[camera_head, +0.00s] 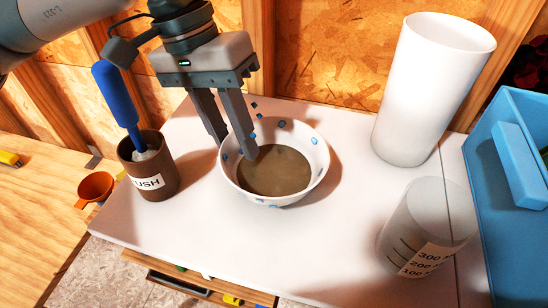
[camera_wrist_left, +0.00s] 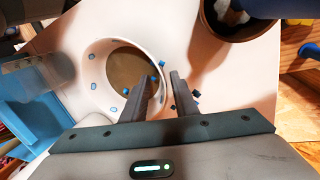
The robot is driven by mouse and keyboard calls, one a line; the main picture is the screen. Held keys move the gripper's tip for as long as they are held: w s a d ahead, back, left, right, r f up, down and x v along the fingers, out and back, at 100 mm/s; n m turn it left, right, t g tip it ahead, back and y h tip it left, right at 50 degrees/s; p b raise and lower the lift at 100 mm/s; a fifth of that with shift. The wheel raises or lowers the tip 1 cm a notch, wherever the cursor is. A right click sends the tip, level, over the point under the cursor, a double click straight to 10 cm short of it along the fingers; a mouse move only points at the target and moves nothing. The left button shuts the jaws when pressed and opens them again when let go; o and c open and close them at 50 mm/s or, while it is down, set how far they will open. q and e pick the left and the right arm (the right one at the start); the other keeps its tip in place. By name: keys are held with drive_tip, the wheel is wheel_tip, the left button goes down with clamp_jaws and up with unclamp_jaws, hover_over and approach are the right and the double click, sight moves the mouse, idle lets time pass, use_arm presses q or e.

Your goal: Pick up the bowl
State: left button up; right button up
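The white bowl (camera_head: 317,160) with blue specks stands upright on the pale tabletop, with a brownish inside bottom. It also shows in the left wrist view (camera_wrist_left: 98,72). My left gripper (camera_head: 235,148) is open at the bowl's left side in the head view. One finger reaches over the inside of the bowl and the other is outside it, with the rim between them. The left wrist view shows the gap between the fingers (camera_wrist_left: 164,77) too. I cannot tell whether either finger touches the bowl. My right gripper is not in view.
A brown cup (camera_head: 151,179) holding a blue-handled brush (camera_head: 115,95) stands left of the bowl. A tall white cylinder (camera_head: 425,95) stands behind right, a measuring beaker (camera_head: 424,232) front right, a blue bin (camera_head: 490,200) far right. The tabletop before the bowl is clear.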

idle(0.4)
use_arm(q)
clamp_jaws()
idle(1.3)
